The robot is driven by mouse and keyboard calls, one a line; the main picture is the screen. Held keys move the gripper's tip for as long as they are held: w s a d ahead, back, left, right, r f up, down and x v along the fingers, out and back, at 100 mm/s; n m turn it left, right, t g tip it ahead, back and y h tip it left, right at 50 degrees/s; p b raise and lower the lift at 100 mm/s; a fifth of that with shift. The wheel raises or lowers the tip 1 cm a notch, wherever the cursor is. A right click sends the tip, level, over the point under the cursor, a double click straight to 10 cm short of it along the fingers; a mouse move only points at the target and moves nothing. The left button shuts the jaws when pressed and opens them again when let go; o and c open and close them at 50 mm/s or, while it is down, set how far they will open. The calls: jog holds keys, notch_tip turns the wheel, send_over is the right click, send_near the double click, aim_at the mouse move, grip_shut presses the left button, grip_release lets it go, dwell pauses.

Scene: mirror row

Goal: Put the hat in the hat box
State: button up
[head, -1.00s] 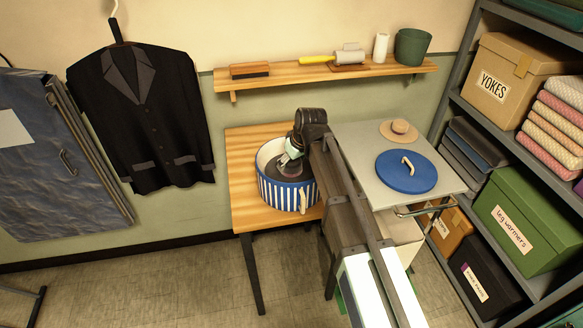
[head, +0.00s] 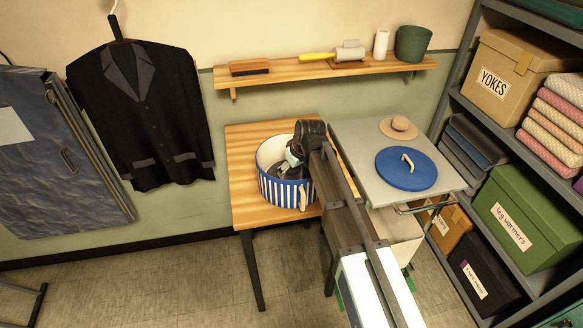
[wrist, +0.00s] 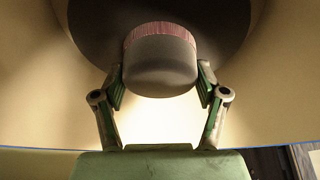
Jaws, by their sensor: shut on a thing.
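The hat box (head: 283,192) is a round tub with blue and white stripes and a cream inside. It stands open on the wooden table. A dark hat (wrist: 160,65) with a grey crown and a reddish band is between my fingers in the wrist view. My gripper (wrist: 160,78) is shut on its crown, with the dark brim beyond, inside the box walls. In the head view my gripper (head: 292,163) reaches down into the box, and the arm hides part of the hat. I cannot tell whether the brim touches the box floor.
A wall shelf (head: 305,79) holds a brush and a green pot. The wooden table (head: 243,160) is clear left of the box.

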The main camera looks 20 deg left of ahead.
jog(key=o, duration=1.1)
jog(key=shift+o, duration=0.2)
jog(key=shift+r+p, duration=0.55)
jog(key=shift+r, duration=0.3)
jog(key=shift+s+d+r+b, duration=0.1)
jog(key=shift+d+r+b, duration=0.1)
jog(key=shift+b, duration=0.2)
jog(key=b+v, duration=0.2)
jog(key=v, duration=0.9)
jog(key=shift+r, duration=0.1)
